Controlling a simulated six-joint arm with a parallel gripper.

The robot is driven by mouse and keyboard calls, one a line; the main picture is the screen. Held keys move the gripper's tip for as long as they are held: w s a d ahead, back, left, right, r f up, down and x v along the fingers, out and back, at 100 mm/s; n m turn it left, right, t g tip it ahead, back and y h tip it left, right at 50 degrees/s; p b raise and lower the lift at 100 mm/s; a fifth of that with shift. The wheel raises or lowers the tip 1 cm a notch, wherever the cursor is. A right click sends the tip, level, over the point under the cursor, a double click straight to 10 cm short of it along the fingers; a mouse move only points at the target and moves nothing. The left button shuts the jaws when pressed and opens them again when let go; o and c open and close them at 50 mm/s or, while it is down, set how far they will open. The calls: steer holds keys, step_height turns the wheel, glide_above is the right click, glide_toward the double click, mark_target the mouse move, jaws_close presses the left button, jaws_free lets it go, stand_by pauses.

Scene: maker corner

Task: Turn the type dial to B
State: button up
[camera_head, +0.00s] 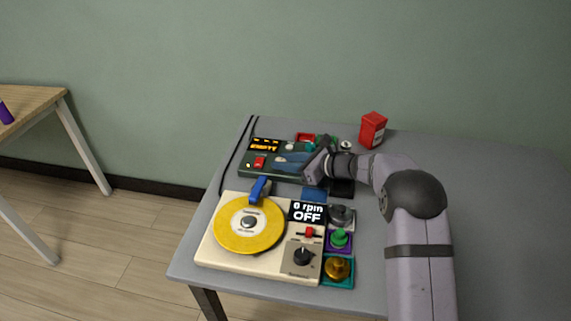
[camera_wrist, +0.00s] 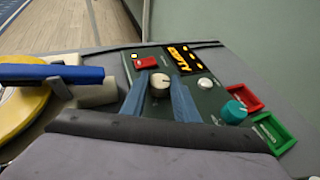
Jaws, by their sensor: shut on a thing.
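A dark green box (camera_wrist: 205,98) with an orange-lit display (camera_wrist: 185,58), apparently reading "EMPTY", lies ahead in the wrist view; it sits at the back of the table in the head view (camera_head: 247,170). A pale round dial (camera_wrist: 160,79) with a dark mark stands on its panel. My gripper (camera_wrist: 160,84) has its blue fingers on either side of this dial, shut on it. The dial's lettering is too small to read.
A red switch (camera_wrist: 146,64) and a small white button (camera_wrist: 205,83) sit near the dial. A teal knob (camera_wrist: 233,111) stands by red (camera_wrist: 244,97) and green (camera_wrist: 275,130) trays. A yellow turntable (camera_head: 235,236) stands in front. A red box (camera_head: 372,130) stands behind; the table's right is clear.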

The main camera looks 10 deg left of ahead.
steer(key=m+t+b, duration=0.1)
steer(key=b, duration=0.1)
steer(key=m+t+h+b, duration=0.1)
steer(key=shift+s+a+f+b, duration=0.1)
steer(key=shift+s+f+b, duration=0.15)
steer(key=shift+f+b, duration=0.15)
steer(key=m+t+h+b, duration=0.1)
steer(key=m+t+b, duration=0.1)
steer(key=b, duration=0.3)
steer(key=shift+s+a+f, duration=0.1)
steer(key=m+t+h+b, duration=0.1)
steer(key=m+h+b, duration=0.1)
steer(key=b, duration=0.3)
steer(key=shift+s+a+t+b, duration=0.1)
steer(key=shift+t+b, duration=0.2)
steer(key=shift+r+m+h+b, duration=0.2)
steer(key=shift+m+h+b, duration=0.15)
steer(key=shift+b, duration=0.5)
steer(key=shift+r+m+t+h+b, duration=0.2)
steer(key=shift+m+t+h+b, duration=0.1)
steer(key=shift+h+b, duration=0.2)
steer(key=o, duration=1)
steer(key=shift+r, duration=0.1)
steer(key=shift+o, duration=0.2)
steer(key=shift+s, duration=0.1)
